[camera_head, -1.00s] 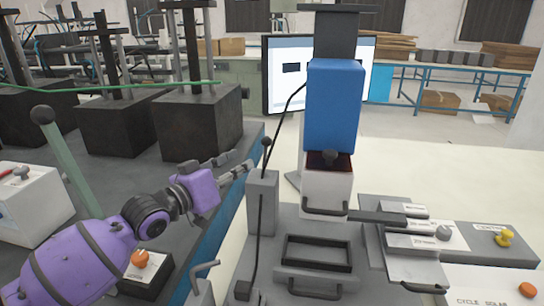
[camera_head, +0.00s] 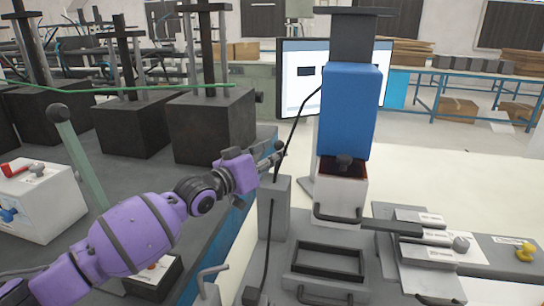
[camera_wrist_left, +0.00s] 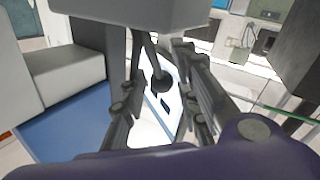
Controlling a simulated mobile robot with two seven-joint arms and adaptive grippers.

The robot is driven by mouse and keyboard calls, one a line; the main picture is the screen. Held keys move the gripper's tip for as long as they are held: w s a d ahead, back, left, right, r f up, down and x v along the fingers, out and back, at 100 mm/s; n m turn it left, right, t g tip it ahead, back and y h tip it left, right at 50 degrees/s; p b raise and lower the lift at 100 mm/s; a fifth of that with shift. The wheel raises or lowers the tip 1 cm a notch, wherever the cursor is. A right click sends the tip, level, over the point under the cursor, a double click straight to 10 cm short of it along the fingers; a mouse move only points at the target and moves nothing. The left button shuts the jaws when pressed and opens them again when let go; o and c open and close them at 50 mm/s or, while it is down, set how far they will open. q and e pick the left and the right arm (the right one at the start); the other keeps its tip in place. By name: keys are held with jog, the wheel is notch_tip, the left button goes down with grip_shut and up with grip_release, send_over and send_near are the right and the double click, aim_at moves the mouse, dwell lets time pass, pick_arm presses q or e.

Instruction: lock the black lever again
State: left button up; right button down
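The black lever (camera_wrist_left: 162,83), a thin stem with a round black knob, shows between my fingers in the left wrist view. In the head view it rises from a narrow grey post (camera_head: 273,207) left of the blue press, and my fingertips largely cover its knob. My left gripper (camera_head: 274,155) is at the top of this post. Its fingers (camera_wrist_left: 160,72) are spread, one on each side of the knob, with a gap visible on both sides. My right gripper is not in view.
The blue press head (camera_head: 348,110) stands just right of the post. A black rectangular frame (camera_head: 328,279) and grey plates (camera_head: 425,253) lie on the grey base. Dark machine blocks (camera_head: 212,130) stand behind my arm.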

pick_arm(q)
jog(key=c, duration=0.4)
grip_shut()
jog(key=shift+a, duration=0.1)
jog(key=shift+r, duration=0.1)
